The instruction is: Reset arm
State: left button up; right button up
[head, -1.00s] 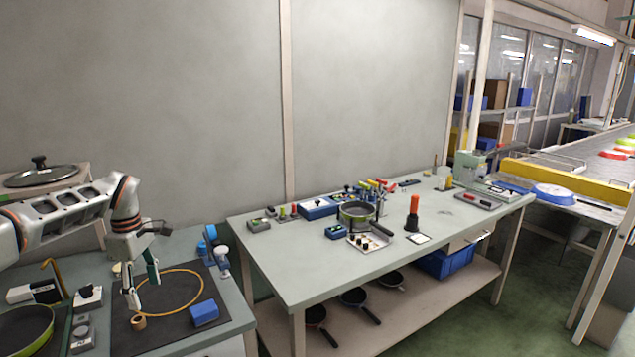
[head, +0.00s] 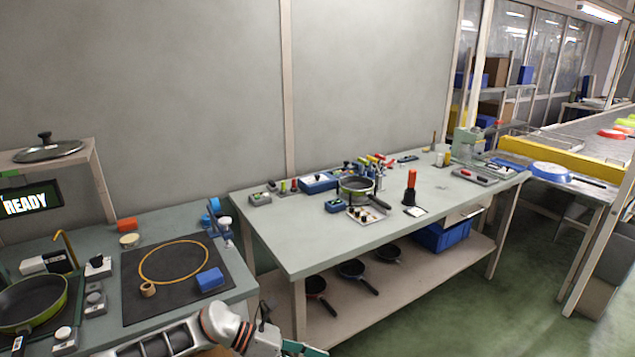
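My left arm comes in low at the bottom of the head view, in front of the left bench's near edge. Its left gripper (head: 305,349) points right and is largely cut off by the bottom edge of the picture. Only a greenish finger part shows, so I cannot tell whether it is open or shut. Nothing visible is held in the part that shows. My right arm and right gripper are not in view.
The left bench holds a black mat (head: 150,310) with a yellow ring (head: 174,281), a tape roll (head: 148,289), a blue block (head: 210,280) and a green pan (head: 32,303) beside it. The middle table (head: 310,240) holds another pan (head: 356,188) and tools.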

pick_arm(q)
jog(key=s+d+r+n+t+h, duration=0.4)
jog(key=d+n, duration=0.3)
jog(key=n, duration=0.2)
jog(key=s+a+f+n+t+y, duration=0.1)
jog(key=a+f+n+t+y, duration=0.4)
jog(key=n, duration=0.7)
jog(key=a+f+n+t+y, duration=0.1)
jog(key=a+n+t+y, duration=0.1)
jog(key=a+n+t, duration=0.7)
jog(key=s+a+f+n+g+y, duration=0.6)
jog(key=s+a+f+n, duration=0.5)
jog(key=s+a+n, duration=0.2)
jog(key=shift+s+a+f+n+y, duration=0.2)
jog(key=shift+s+a+n+y, duration=0.1)
jog(key=shift+a+n+y, duration=0.3)
jog(key=shift+d, duration=0.2)
